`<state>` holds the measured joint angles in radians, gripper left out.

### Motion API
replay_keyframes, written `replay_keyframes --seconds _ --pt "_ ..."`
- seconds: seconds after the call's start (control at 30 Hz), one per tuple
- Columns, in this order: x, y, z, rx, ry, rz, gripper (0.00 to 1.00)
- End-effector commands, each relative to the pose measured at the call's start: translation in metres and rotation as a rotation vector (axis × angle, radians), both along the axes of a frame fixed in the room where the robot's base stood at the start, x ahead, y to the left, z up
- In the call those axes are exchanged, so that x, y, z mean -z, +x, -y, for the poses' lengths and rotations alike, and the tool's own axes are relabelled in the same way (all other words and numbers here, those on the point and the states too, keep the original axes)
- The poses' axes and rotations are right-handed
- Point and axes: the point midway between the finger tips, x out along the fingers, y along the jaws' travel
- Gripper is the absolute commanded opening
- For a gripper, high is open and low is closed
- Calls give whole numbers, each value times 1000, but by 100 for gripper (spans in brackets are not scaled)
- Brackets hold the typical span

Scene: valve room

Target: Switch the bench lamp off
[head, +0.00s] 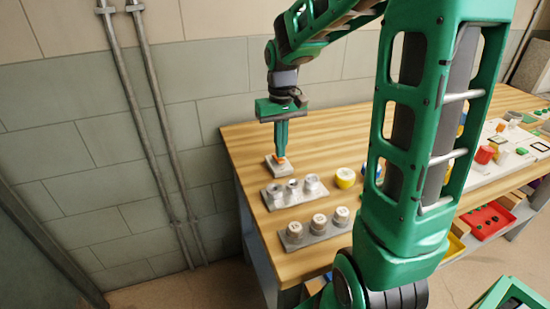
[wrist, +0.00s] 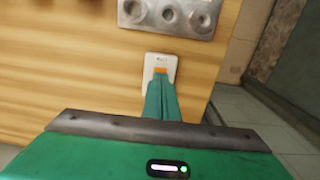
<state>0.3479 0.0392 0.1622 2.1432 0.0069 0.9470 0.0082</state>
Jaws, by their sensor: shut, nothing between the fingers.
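A small pale switch plate (head: 279,167) with an orange rocker lies on the wooden bench near its left edge. It also shows in the wrist view as a white plate (wrist: 160,66) with an orange piece (wrist: 160,71) in its middle. My gripper (head: 281,155) is shut and empty, pointing straight down, with its tips at the orange rocker. In the wrist view the closed fingers (wrist: 160,82) cover the lower part of the plate. I cannot tell whether the tips press on the rocker or hover just above it. No lamp is clearly recognisable in either view.
In front of the switch stand a grey block with several sockets (head: 271,197) and another block with several pale knobs (head: 291,243). A yellow round item (head: 345,177) is to their right. A red bin (head: 487,222) sits below the bench's right side. Pipes (head: 160,120) run down the left wall.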

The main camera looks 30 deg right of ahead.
Motion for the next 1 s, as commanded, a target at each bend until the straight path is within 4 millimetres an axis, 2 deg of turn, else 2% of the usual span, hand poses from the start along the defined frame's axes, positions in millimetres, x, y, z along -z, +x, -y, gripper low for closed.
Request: replay_keyframes --seconds 1.0 --pt "13 0 0 0 0 -1 0"
